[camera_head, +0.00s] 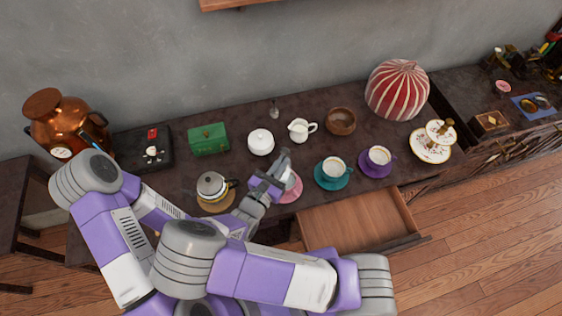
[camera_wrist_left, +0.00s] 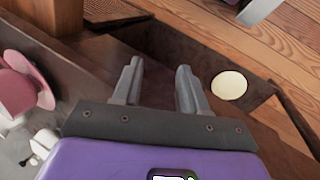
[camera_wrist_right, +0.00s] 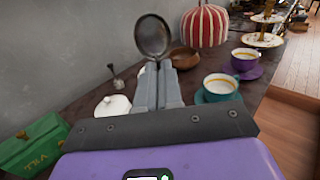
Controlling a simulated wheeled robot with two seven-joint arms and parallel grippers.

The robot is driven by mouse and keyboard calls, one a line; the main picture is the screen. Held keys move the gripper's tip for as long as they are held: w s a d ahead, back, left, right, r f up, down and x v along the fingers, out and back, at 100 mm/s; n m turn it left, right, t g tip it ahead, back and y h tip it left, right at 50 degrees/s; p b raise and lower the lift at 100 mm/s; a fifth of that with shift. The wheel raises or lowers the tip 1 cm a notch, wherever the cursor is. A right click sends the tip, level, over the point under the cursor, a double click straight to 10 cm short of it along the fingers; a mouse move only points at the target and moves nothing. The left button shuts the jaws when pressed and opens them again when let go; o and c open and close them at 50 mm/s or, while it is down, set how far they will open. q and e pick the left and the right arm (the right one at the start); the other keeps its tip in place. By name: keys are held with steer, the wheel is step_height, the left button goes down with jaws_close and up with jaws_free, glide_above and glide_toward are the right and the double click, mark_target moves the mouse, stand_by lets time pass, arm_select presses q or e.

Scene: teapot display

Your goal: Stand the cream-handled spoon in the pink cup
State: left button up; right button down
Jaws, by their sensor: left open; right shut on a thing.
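My right gripper (camera_wrist_right: 160,85) is shut on a spoon (camera_wrist_right: 153,37), whose round dark metal bowl points up past the fingertips. Its handle is hidden, so I cannot tell the colour. In the head view my right gripper (camera_head: 284,163) is above the pink saucer (camera_head: 291,192) at the table's front, and hides most of what is there. The pink cup (camera_wrist_left: 15,95) shows at the left edge of the left wrist view, on its saucer (camera_wrist_left: 44,90). My left gripper (camera_wrist_left: 155,88) is open and empty; it is hidden in the head view.
An open drawer (camera_head: 350,220) juts out at the front. Teal (camera_head: 333,173) and purple (camera_head: 378,162) cups stand right of the pink saucer.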

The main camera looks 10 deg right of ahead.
steer(key=shift+f+b, duration=4.15)
steer(key=shift+f, duration=1.1)
steer(key=c, duration=1.2)
jaws_free()
steer(key=shift+a, duration=0.1)
